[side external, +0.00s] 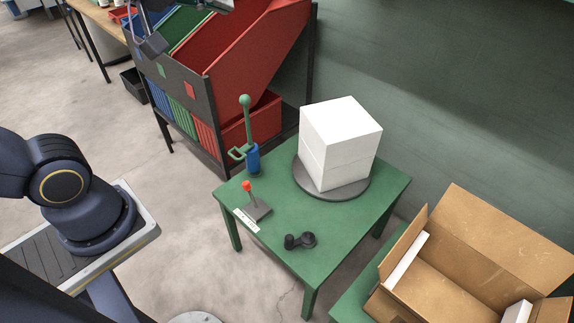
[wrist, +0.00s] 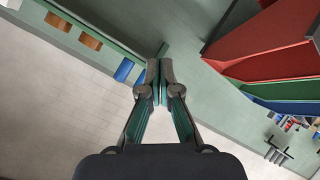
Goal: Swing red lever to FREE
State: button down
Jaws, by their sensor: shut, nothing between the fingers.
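The red-knobbed lever (side external: 247,187) stands on a grey base near the front left corner of the green table (side external: 245,236). A white label strip (side external: 246,220) with dark marks lies beside it; its words are too small to read. The lever looks roughly upright, and I cannot tell which marking it points to. My gripper (wrist: 159,68) shows in the wrist view with its fingertips together and empty. It is far from the lever, which is not in the wrist view.
A white box (side external: 341,140) sits on a round dark turntable (side external: 305,190) on the table. A green-handled device with a blue body (side external: 253,158) stands at the table's back left. A black object (side external: 300,241) lies near the front edge. An open carton (side external: 460,270) is at right.

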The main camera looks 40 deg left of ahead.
jog(key=w+a+r+n+t+y, duration=0.1)
jog(key=w+a+r+n+t, duration=0.15)
jog(key=w+n, duration=0.55)
jog(key=w+a+r+n+t+y, duration=0.1)
jog(key=w+n+t+y, duration=0.2)
jog(key=w, duration=0.8)
jog(key=w+a+f+n+y, duration=0.25)
jog(key=w+f+n, duration=0.3)
jog(key=f, duration=0.45)
jog(key=w+a+f+n+y, duration=0.2)
jog(key=w+a+f+n, duration=0.15)
jog(key=f+n, duration=0.45)
jog(key=s+a+f+g+y, duration=0.15)
jog(key=s+f, duration=0.25)
jog(key=f, duration=0.9)
jog(key=s+a+f+g+y, duration=0.15)
jog(key=s+f, duration=0.25)
jog(key=f, duration=1)
jog(key=s+f+m+g, duration=0.2)
jog(key=s+f+g, duration=0.2)
jog(key=s+f, duration=1.8)
jog(key=shift+s+d+f+h, duration=0.35)
jog(key=shift+f+h, duration=0.1)
jog(key=shift+f, duration=0.1)
